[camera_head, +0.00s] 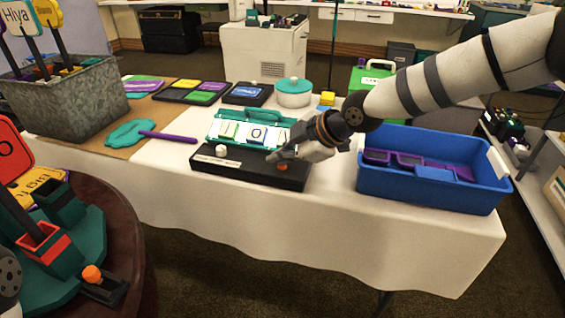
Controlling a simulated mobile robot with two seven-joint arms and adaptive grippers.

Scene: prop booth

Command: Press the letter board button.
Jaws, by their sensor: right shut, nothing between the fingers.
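The letter board (235,170) is a black base with a teal letter rack (262,118) showing white letter cards, on the white-covered table. An orange button (283,167) sits on the right part of the base, and a white knob (221,150) sits on its left part. My right gripper (274,157) is shut and empty, its fingertips just above and left of the orange button in the picture. I cannot tell whether they touch the base or the button. My left gripper is not in view.
A blue bin (430,196) with purple items stands right of the board. A metal planter (68,105) and purple stick (168,136) are left. A round table (120,235) with another orange button (92,274) is front left.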

